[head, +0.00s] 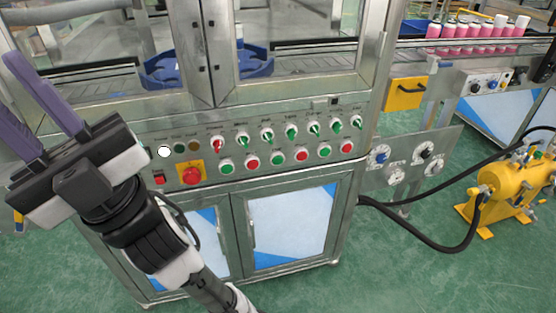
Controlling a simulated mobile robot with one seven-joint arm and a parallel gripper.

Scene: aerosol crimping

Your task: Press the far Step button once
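The machine's steel control panel (205,185) faces me at the centre. Its lower row holds round buttons alternating green and red, from a green one (226,166) at left to a red one (347,146) at right. A row of lever switches (266,135) sits above. The labels are too small to read, so I cannot tell which button is the far Step button. My gripper (25,105) is at the left, in front of the machine and apart from the buttons. Its two purple fingers are spread, with nothing seen between them. One finger runs out of the frame.
A red emergency stop (191,174) on a yellow plate sits left of the buttons, near a lit white lamp (164,152). Glazed doors stand above the panel. A yellow pump (505,188) with black hoses is at right. Open green floor lies in front.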

